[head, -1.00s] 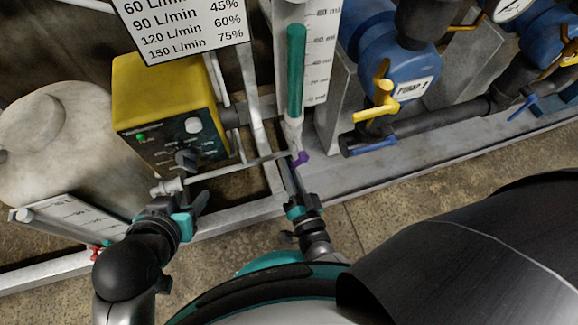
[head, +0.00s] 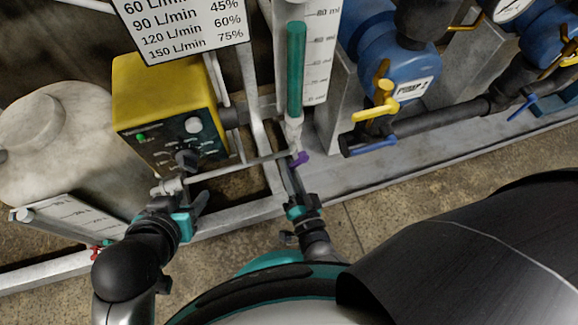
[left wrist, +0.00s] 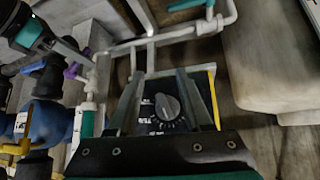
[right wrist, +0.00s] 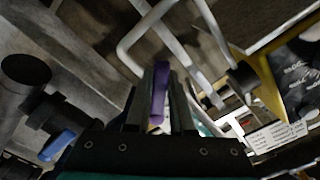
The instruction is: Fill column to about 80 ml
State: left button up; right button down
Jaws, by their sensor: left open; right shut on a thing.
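The clear column (head: 296,75) stands upright before a white ml scale (head: 320,60). Its green liquid tops out close to the 80 ml label, seemingly just below it. A purple valve handle (head: 302,158) sits under the column. My right gripper (head: 294,172) is shut on this handle, which also shows between the fingers in the right wrist view (right wrist: 158,95). My left gripper (head: 190,178) is open in front of the yellow pump box (head: 165,95). The black dial (left wrist: 167,107) shows between its fingers in the left wrist view; contact cannot be told.
A pale tank (head: 60,140) stands at the left. A blue pump (head: 395,60) with yellow and blue valve handles is at the right. Thin grey pipes (head: 235,170) run between my grippers. A flow-rate sign (head: 180,25) hangs at the top.

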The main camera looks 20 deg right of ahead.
jog(key=shift+w+a+r+m, duration=0.1)
jog(key=shift+a+r+m, duration=0.1)
jog(key=shift+m, duration=0.3)
jog(key=shift+r+m, duration=0.15)
jog(key=shift+m, duration=0.15)
jog(key=m, duration=0.1)
jog(key=r+m+p, duration=0.1)
jog(key=m, duration=0.1)
jog(key=shift+a+r, duration=0.1)
jog(key=shift+a, duration=0.25)
jog(key=m, duration=0.1)
jog(key=r+m, duration=0.1)
jog(key=m, duration=0.1)
jog(key=shift+a+r+m+p, duration=0.15)
jog(key=shift+r+m+p, duration=0.1)
jog(key=shift+m+p, duration=0.15)
pick_arm(q)
jog(key=s+a+g, duration=0.1)
jog(key=s+a+g+y, duration=0.1)
jog(key=s+a+r+g, duration=0.1)
jog(key=a, duration=0.1)
jog(key=shift+s+n+y, duration=0.3)
pick_arm(e)
jog(key=shift+r, duration=0.1)
pick_arm(q)
jog(key=shift+f, duration=0.1)
pick_arm(e)
jog(key=shift+m, duration=0.3)
